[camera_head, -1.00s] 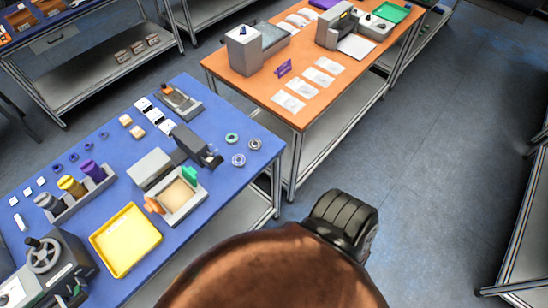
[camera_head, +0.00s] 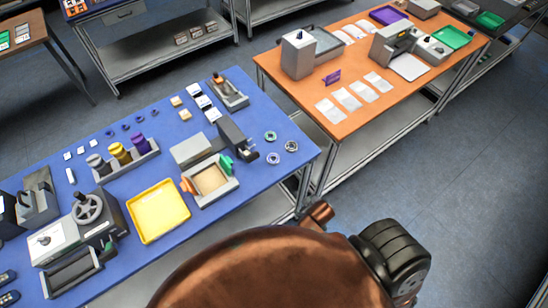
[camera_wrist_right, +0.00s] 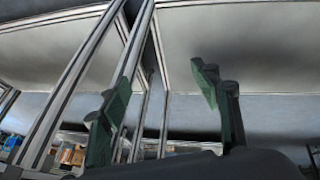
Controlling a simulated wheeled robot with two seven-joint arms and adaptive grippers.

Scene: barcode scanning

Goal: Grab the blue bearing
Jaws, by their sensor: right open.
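Three ring-shaped bearings lie near the right end of the blue table in the head view. One has a teal-green tint (camera_head: 270,136), one looks bluish (camera_head: 273,158), and one looks grey-white (camera_head: 291,146). They are small, so their colours are not certain. My left gripper is in neither view.
A black-and-grey device (camera_head: 236,140) stands just left of the bearings. A wooden-floored box (camera_head: 203,200) and a yellow tray (camera_head: 160,232) are nearer the front. An orange table (camera_head: 310,85) stands beyond the right end, across a gap.

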